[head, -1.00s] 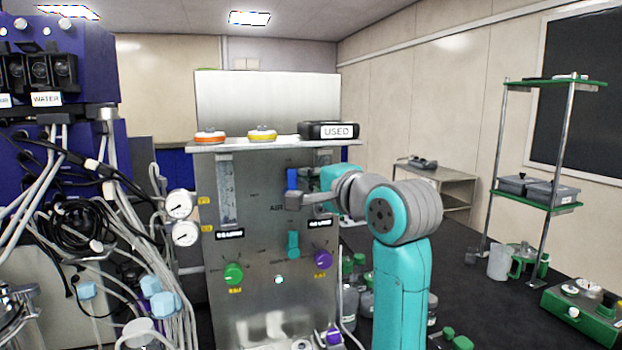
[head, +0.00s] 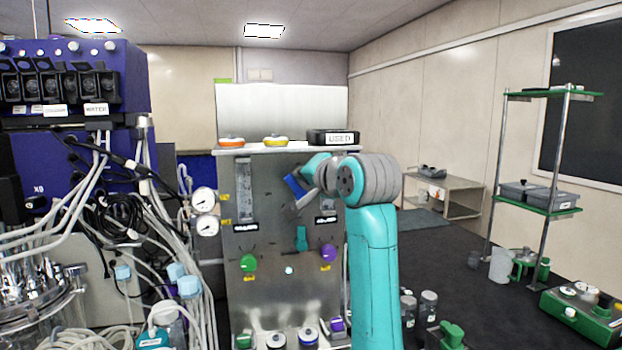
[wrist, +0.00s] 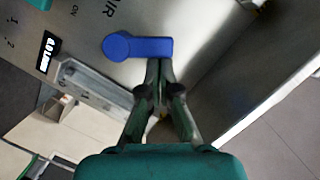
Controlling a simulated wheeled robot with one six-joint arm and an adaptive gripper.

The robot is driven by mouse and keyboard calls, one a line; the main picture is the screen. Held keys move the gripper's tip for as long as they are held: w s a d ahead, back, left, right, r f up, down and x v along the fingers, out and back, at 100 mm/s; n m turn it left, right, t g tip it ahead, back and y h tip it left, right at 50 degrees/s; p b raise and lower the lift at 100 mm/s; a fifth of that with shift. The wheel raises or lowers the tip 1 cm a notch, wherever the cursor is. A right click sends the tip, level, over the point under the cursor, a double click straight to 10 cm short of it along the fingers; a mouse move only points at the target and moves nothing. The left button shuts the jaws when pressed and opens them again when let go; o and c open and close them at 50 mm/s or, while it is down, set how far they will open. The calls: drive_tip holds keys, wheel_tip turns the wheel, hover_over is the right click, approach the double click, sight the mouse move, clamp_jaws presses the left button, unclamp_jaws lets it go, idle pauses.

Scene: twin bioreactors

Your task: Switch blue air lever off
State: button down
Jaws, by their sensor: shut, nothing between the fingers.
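The blue air lever (head: 291,185) is on the upper part of the grey metal panel (head: 262,290). It looks tilted in the head view. In the wrist view the lever (wrist: 138,46) shows a round hub at left and a flat handle reaching right, near printed "AIR" lettering. My gripper (wrist: 158,64) is shut and empty. Its fingertips are at the handle's lower edge, near its free end; they look touching or almost so. In the head view my gripper (head: 304,199) is beside the lever, partly hidden by my wrist.
Below the lever are a teal lever (head: 301,238), a green knob (head: 248,263) and a purple knob (head: 328,253). Two gauges (head: 204,212) and a tangle of hoses stand at left. A shelf above holds a "USED" box (head: 333,138).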

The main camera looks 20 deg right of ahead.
drive_tip(key=n, duration=0.1)
drive_tip(key=a+n+h, duration=0.1)
drive_tip(key=n, duration=0.1)
drive_tip(key=a+n, duration=0.1)
drive_tip(key=shift+a+f+n+g, duration=0.25)
drive_tip(key=shift+f+n+g, duration=0.05)
drive_tip(key=shift+f, duration=0.05)
drive_tip(key=n+h, duration=0.1)
drive_tip(key=a+f+n, duration=0.1)
drive_tip(key=n, duration=0.1)
drive_tip(key=shift+a+h, duration=0.1)
drive_tip(key=shift+h, duration=0.3)
drive_tip(key=shift+a+f, duration=0.15)
drive_tip(key=shift+f, duration=0.2)
drive_tip(key=shift+s, duration=0.1)
